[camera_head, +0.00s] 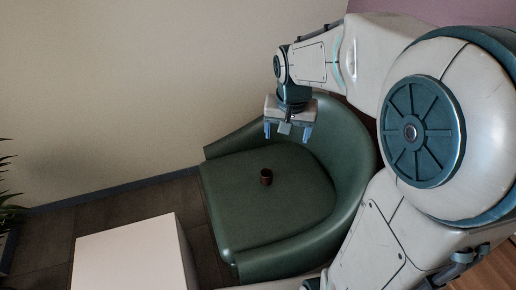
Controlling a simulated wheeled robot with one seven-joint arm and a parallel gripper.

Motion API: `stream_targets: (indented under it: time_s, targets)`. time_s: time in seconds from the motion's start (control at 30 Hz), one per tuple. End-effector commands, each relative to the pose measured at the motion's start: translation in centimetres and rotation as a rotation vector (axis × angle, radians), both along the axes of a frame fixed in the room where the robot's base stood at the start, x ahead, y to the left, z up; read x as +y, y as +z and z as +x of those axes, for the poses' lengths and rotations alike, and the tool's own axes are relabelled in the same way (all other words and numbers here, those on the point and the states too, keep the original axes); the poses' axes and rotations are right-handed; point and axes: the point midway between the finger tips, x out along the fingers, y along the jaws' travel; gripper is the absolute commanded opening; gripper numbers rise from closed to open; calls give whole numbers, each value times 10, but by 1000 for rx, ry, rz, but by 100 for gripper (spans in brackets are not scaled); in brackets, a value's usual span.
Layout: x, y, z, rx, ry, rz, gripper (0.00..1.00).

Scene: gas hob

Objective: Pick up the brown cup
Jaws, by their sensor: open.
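The brown cup (266,177) is small and dark. It stands on the seat of a green armchair (235,203), near the middle of the seat. My gripper (288,131) is open and empty, with its fingers pointing down. It is above the seat, higher in the picture and a little to the right of the cup, and clearly apart from it. Nothing covers the cup in this view.
The armchair's curved back and arms (345,140) rise around the seat. A white table (134,255) stands at the lower left. A plant (5,185) is at the left edge. A beige wall (130,80) is behind. The seat around the cup is clear.

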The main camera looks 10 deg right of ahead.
Motion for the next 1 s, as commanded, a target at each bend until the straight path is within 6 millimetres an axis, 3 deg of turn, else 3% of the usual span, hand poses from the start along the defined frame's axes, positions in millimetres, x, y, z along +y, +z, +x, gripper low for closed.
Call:
stream_targets:
  time_s: [0.03,0.27,0.4,0.6,0.73,1.0]
  targets:
    - [1,-33,21,12,-30,1,74]
    - [6,-125,102,38,-185,10,74]
    - [9,-192,147,51,-279,14,74]
    - [13,-284,197,65,-401,16,74]
    - [15,-324,216,69,-455,17,74]
    - [14,-363,228,74,-492,18,74]
